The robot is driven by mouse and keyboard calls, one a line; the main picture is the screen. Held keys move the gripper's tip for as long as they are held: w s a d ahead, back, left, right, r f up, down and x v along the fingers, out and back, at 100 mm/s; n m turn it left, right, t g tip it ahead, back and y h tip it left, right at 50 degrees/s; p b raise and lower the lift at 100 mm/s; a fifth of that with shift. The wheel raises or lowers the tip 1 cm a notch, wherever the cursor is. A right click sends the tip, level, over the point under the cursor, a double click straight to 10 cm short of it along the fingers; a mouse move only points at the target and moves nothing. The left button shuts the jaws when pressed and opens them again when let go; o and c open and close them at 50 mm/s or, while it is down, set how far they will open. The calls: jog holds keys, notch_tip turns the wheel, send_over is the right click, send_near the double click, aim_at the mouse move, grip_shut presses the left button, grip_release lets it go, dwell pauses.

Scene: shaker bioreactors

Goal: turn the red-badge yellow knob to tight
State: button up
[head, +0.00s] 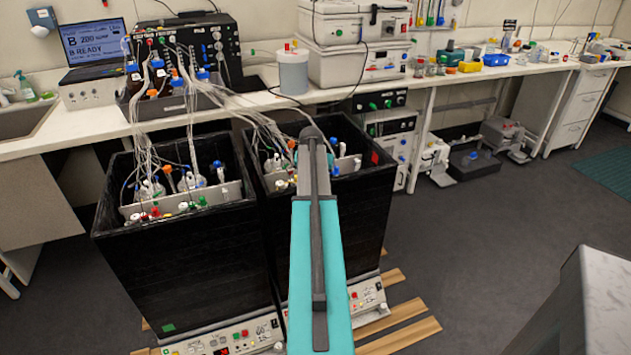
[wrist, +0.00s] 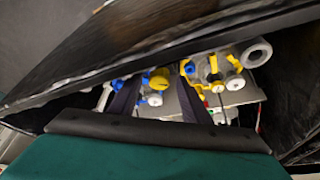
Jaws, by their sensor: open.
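More yellow fittings (wrist: 211,75) are right of the fingers. The badge does not show in the wrist view.
The left black box (head: 185,255) has a green badge (head: 168,327) and stands close beside. Tubes (head: 262,125) run from both boxes to the bench. In the wrist view, a black wall (wrist: 110,55) passes close to the fingers. A grey ring (wrist: 257,52) is at the right.

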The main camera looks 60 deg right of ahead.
jog(key=shift+r, duration=0.1)
jog(key=b+v, duration=0.1)
jog(key=v, duration=1.2)
jog(key=shift+a+r, duration=0.2)
jog(key=shift+a, duration=0.05)
dwell(0.5)
